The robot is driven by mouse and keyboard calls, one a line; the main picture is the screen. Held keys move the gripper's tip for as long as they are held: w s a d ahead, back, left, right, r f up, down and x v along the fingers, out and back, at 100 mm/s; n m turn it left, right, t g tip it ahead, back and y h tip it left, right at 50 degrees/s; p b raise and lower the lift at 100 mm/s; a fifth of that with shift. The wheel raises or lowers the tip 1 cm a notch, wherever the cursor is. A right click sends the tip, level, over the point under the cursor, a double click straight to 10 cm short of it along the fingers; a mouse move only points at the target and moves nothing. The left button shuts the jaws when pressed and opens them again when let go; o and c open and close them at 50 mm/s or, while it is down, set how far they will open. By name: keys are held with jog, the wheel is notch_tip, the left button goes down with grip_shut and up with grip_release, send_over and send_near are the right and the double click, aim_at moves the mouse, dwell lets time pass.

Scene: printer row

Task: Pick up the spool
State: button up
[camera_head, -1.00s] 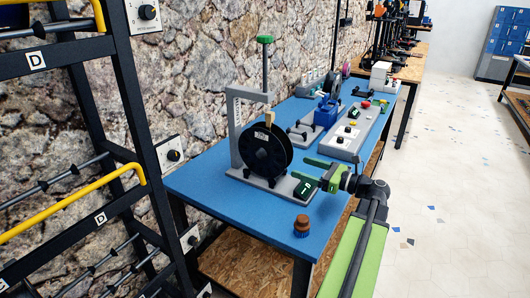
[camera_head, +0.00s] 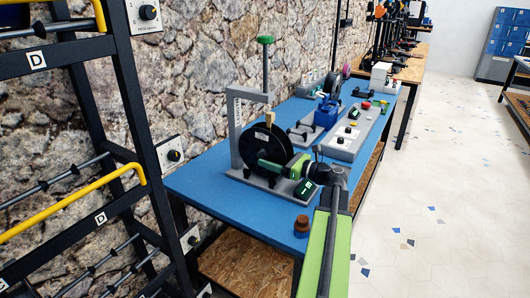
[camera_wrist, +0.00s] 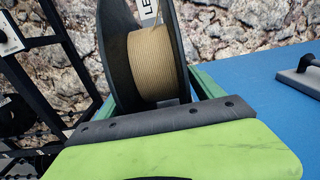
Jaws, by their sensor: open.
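The spool (camera_head: 262,146) is a black-flanged reel that stands upright in a grey stand on the blue table. In the wrist view the spool (camera_wrist: 155,62) shows tan filament wound between its flanges and a white label at the top. My gripper (camera_head: 268,168) is open and at the lower front of the spool. In the wrist view its green fingers reach forward on either side of the spool. Whether they touch the flanges cannot be told, and the fingertips are hidden behind the spool.
The grey stand (camera_head: 236,125) rises behind the spool, with a green-topped post (camera_head: 265,40). A small dark display (camera_head: 305,189) sits on its base. A brown knobbed object (camera_head: 301,226) is near the table's front edge. A black rack (camera_head: 130,120) stands at left.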

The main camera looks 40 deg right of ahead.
aim_at(273, 146)
grip_shut()
dwell(0.5)
jog(key=shift+r, duration=0.15)
notch_tip(273, 146, up, 4)
jog(key=p, duration=0.4)
jog(key=shift+r+p, duration=0.25)
jog(key=shift+p, duration=0.1)
jog(key=s+d+r+p, duration=0.5)
jog(key=d+r+p, duration=0.1)
jog(key=d, duration=0.4)
jog(key=shift+s+d+r, duration=0.15)
jog(key=shift+s, duration=0.25)
